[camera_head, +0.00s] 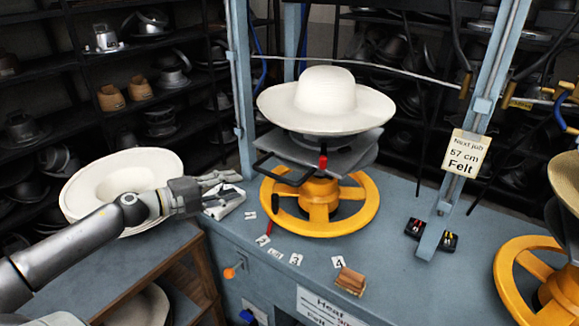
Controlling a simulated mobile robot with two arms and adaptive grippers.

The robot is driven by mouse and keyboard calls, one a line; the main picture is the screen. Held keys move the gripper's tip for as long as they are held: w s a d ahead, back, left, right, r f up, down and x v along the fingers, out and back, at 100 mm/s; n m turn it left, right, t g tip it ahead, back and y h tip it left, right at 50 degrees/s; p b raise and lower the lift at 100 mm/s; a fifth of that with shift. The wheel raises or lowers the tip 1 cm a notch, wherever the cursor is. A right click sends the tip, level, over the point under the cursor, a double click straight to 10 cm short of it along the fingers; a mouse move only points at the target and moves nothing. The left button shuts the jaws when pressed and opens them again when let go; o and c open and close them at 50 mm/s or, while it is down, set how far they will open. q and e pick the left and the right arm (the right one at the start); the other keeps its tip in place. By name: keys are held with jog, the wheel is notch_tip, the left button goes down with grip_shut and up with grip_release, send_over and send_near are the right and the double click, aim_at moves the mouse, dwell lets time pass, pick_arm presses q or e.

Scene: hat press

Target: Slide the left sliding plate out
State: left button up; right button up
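The left hat press has a grey sliding plate (352,150) above a yellow wheel (365,205). A white wide-brimmed hat (326,98) sits over the plate and hides part of it. A black handle loop (262,170) sticks out from the plate's left side. A red-topped lever (323,162) stands at its front. My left gripper (236,184) reaches in from the left, a short way left of the handle and apart from it. Its fingers look spread with nothing between them. My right gripper is not in view.
A second white hat (85,190) lies left, behind my arm. A white cloth (226,205) lies below the gripper. Blue frame posts (242,90) rise beside the press. Numbered cards (296,259) and a brown block (350,281) lie at the bench front. Another yellow wheel (507,280) is right.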

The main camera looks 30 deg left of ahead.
aim_at(270, 176)
pick_arm(q)
jog(key=shift+m+h, duration=0.5)
jog(key=shift+m, duration=0.1)
jog(key=shift+w+d+r, duration=0.2)
jog(key=shift+w+d, duration=0.55)
jog(key=shift+w+d+r, duration=0.2)
jog(key=shift+w+d, duration=0.5)
jog(key=shift+w, duration=0.05)
jog(key=shift+w+d+r, duration=0.2)
jog(key=shift+w+d, duration=0.55)
jog(key=shift+p+x, duration=0.75)
jog(key=shift+x, duration=1.2)
jog(key=shift+w+d+f+p, duration=0.15)
jog(key=shift+w+d+f, duration=0.05)
jog(key=shift+w, duration=0.2)
jog(key=shift+w+d+f+p, duration=0.15)
jog(key=shift+w+d+f, duration=0.05)
jog(key=shift+w, duration=0.2)
jog(key=shift+c, duration=0.4)
grip_shut()
